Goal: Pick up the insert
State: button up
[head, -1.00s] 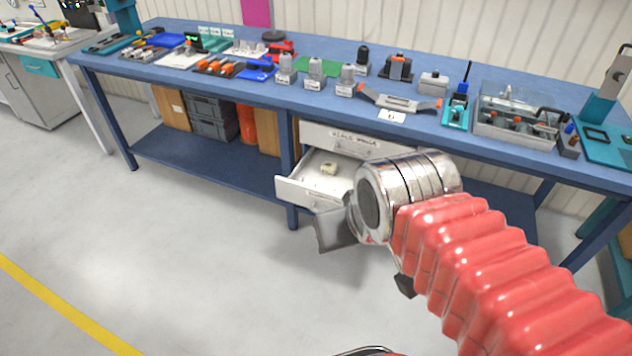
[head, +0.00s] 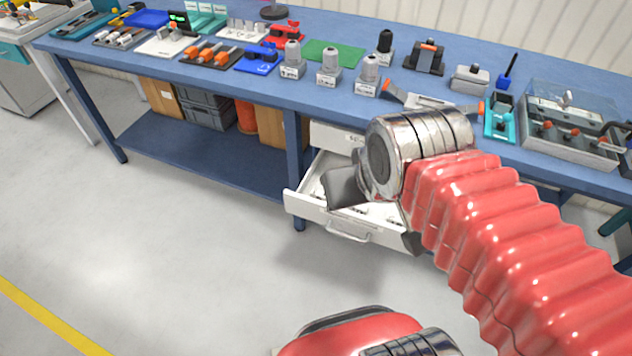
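No insert can be picked out for certain now. The open white drawer (head: 308,207) hangs under the blue workbench and holds several small pale pieces, too small and too covered to identify. My gripper (head: 372,215) is over the drawer, seen from behind. A grey block-shaped part of it shows at the left above the drawer's inside, and a darker part shows at the drawer's right corner. My metal wrist and red sleeve hide the space between them and much of the drawer. I cannot see whether the gripper touches or holds anything.
The blue workbench (head: 225,82) carries several tools and fixtures, including grey connectors (head: 329,66) and a clear-lidded box (head: 570,125). The drawer handle (head: 347,232) juts out at the front. A bench leg (head: 294,165) stands left of the drawer.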

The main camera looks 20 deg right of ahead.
aim_at(316, 194)
jog(key=u, duration=0.45)
jog(key=i, duration=1.05)
jog(key=u, duration=0.55)
